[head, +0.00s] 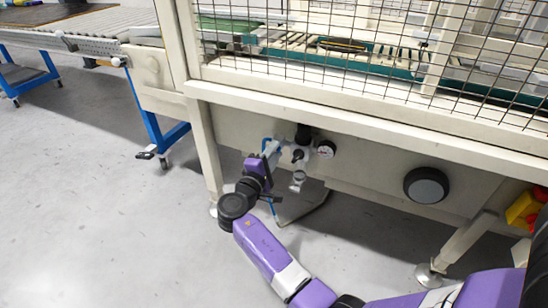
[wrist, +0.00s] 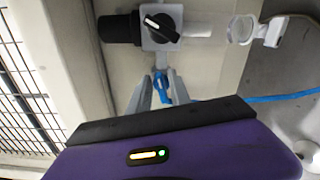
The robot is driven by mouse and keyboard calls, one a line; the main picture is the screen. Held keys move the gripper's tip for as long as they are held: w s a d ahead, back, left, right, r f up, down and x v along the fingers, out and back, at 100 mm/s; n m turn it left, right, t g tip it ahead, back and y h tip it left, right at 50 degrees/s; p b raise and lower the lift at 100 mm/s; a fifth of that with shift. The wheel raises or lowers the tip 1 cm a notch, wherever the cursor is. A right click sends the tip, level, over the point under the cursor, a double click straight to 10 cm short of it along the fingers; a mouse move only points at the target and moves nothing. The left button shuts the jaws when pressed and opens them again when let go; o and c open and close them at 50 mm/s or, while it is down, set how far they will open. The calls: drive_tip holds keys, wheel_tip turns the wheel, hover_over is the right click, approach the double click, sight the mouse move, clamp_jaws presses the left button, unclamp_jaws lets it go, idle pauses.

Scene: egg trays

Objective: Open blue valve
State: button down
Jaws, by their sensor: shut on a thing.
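The blue valve (wrist: 161,80) has a small blue handle on the grey pneumatic fittings under the machine frame. In the wrist view it lies between the two grey fingers of my gripper (wrist: 161,90), below the grey block with a black knob (wrist: 161,28). My gripper is shut on the blue handle. In the head view my gripper (head: 272,149) reaches the left side of the fittings. A little blue (head: 266,143) shows there, but the handle is mostly hidden by the fingers.
A pressure gauge (head: 326,149) is right of the fittings. A clear bowl (wrist: 240,29) and a blue hose (wrist: 285,97) are close to my gripper. A black round disc (head: 426,185) is on the panel. A mesh guard (head: 400,40) stands above.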

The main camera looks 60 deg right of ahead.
drive_tip(key=shift+f+m+b, duration=0.3)
drive_tip(key=shift+m+b, duration=0.45)
drive_tip(key=shift+m, duration=0.45)
drive_tip(key=c, duration=1.5)
unclamp_jaws()
drive_tip(key=shift+r, duration=0.1)
drive_tip(key=shift+s+a+p, duration=0.2)
drive_tip(key=shift+a+p, duration=0.15)
drive_tip(key=shift+a, duration=0.95)
drive_tip(key=shift+s+a+p, duration=0.15)
drive_tip(key=shift+a+p, duration=0.25)
drive_tip(key=shift+a, duration=0.9)
drive_tip(key=shift+s+a+p, duration=0.2)
drive_tip(key=shift+a+p, duration=0.15)
drive_tip(key=shift+a, duration=0.95)
